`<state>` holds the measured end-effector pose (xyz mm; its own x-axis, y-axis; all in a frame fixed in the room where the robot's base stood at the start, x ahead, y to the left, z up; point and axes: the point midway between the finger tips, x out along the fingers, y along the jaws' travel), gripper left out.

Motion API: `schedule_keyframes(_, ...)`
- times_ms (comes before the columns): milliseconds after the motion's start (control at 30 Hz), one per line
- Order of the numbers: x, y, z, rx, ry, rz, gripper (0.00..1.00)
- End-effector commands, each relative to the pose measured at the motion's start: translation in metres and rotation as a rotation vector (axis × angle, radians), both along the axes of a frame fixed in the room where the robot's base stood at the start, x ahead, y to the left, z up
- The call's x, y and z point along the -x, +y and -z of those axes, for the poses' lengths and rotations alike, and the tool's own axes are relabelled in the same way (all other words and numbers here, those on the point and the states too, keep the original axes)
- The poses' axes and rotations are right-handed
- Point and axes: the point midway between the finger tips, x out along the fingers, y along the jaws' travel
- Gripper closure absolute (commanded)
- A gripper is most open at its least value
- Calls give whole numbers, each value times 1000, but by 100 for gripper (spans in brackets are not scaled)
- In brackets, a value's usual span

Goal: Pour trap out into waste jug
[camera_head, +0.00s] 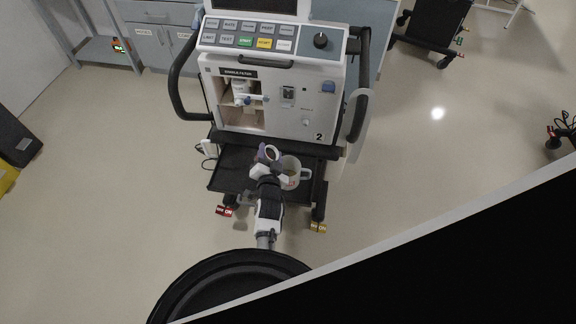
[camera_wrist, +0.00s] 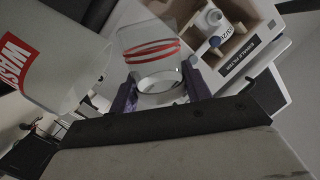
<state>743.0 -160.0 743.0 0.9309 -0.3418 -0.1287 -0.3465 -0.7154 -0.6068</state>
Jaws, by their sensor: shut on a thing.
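My gripper (camera_wrist: 160,92) has purple fingers shut on the trap (camera_wrist: 150,50), a clear cup with red rings. The trap's round pale rim shows low between the fingers. In the head view my gripper (camera_head: 266,158) is over the cart's lower shelf, with the trap (camera_head: 273,152) small and partly hidden. The waste jug (camera_head: 291,170), pale with a handle on its right, stands on that shelf just right of my gripper. In the wrist view the jug (camera_wrist: 60,50) is close on the left, its red label partly cut off. I cannot tell whether liquid is in the trap.
The ventilator (camera_head: 262,90) stands behind, with an open filter bay (camera_head: 240,100) above and left of my gripper. The black cart shelf (camera_head: 232,172) is bare left of my gripper. Cart handles (camera_head: 360,100) flank the ventilator. Open floor (camera_head: 420,150) lies to the right.

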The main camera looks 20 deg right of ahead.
Motion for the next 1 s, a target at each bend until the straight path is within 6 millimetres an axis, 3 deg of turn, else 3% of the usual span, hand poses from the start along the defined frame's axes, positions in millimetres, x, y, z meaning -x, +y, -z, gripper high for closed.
schedule_keyframes(367, -7, 14, 21, 140, 67, 2, 92)
schedule_keyframes(1000, -20, 44, 33, 425, 194, 1, 92)
